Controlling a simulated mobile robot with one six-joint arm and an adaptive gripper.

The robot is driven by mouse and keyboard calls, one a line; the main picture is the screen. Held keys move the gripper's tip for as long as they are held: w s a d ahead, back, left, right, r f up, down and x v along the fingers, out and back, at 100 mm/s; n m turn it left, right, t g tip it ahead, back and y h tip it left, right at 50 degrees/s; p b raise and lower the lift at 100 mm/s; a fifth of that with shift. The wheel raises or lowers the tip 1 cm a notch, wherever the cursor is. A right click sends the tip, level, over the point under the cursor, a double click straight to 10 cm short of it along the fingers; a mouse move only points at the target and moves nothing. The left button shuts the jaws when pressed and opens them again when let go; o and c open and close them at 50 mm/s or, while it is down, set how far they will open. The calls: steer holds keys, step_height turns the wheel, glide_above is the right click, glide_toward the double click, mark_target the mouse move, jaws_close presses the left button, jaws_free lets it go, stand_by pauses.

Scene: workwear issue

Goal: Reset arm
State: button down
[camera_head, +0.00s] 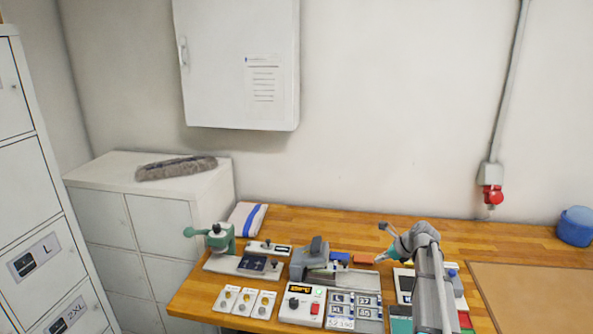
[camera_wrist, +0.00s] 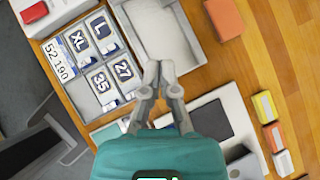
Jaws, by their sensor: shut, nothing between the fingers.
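My gripper (camera_wrist: 161,76) shows in the wrist view with its two grey fingers closed together and nothing between them. The fingertips are over the edge of a light grey open tray (camera_wrist: 196,53), beside a rack of label tiles (camera_wrist: 84,100) marked L, XL, 27, 35 and 52 190. In the head view my arm reaches over the right half of the wooden workbench (camera_head: 500,238), and its end is above the bench, partly hidden by the arm itself.
An orange block (camera_head: 364,259) lies near the arm. A control box with a display (camera_head: 302,305), a green hand press (camera_head: 220,238) and round samples on cards (camera_head: 246,301) stand left. A brown mat (camera_head: 540,295) and blue container (camera_head: 575,227) are right. A wall cabinet (camera_head: 236,65) hangs above.

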steer(key=s+a+f+n+g+h, duration=0.2)
steer(key=s+a+n, duration=0.6)
steer(key=s+n, duration=0.4)
steer(key=s+a+f+n+g+h, duration=0.2)
steer(key=s+a+n+g+h, duration=0.1)
steer(key=s+a+n, duration=0.6)
steer(key=s+n+h, duration=0.1)
steer(key=s+n, duration=0.2)
steer(key=n, duration=0.1)
steer(key=shift+s+a+f+n, duration=0.15)
steer(key=shift+s+n, duration=0.1)
steer(key=shift+n, duration=0.15)
